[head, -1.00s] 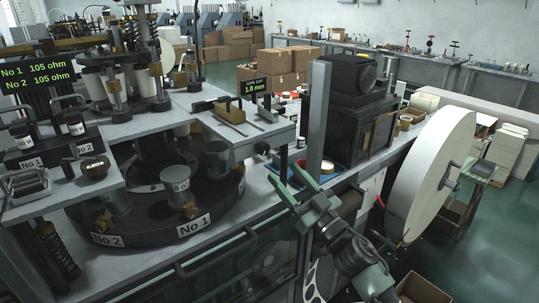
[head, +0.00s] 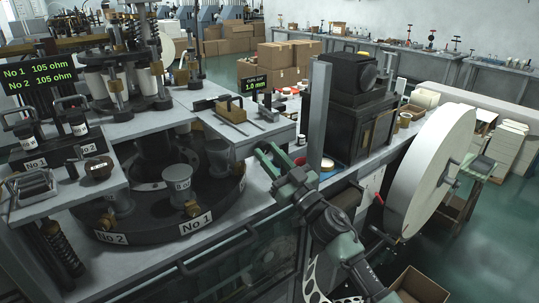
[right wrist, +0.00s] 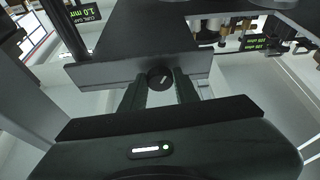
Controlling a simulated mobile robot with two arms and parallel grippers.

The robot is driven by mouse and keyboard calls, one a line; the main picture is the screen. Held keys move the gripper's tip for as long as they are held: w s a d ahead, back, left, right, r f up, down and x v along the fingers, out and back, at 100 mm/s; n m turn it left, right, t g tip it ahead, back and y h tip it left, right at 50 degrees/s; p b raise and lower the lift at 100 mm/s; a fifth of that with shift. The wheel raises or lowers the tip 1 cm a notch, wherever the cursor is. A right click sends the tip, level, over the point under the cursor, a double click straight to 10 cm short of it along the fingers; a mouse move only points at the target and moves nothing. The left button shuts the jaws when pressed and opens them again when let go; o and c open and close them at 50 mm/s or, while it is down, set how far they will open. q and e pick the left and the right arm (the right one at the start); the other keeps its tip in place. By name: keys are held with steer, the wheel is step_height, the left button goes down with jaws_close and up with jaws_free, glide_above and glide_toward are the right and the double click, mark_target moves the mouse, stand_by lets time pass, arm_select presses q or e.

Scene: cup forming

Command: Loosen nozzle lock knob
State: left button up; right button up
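The knob is a small round black knob with a light mark (right wrist: 160,78) on the edge of a grey plate (right wrist: 100,72), in the right wrist view. My right gripper (right wrist: 160,88) has its two dark fingers apart, one on each side of the knob, with the tips close to it. I see narrow gaps and no clear grip. In the head view my right gripper (head: 268,155) is at the right end of the grey machine top (head: 205,117), and it hides the knob there. My left gripper is not in view.
A grey upright post (head: 318,115) and a black machine (head: 355,115) stand just right of my right gripper. A large white paper roll (head: 432,170) is farther right. The round turntable with cups (head: 135,235) lies left, below the machine top.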

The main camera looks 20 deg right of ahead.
jaws_close()
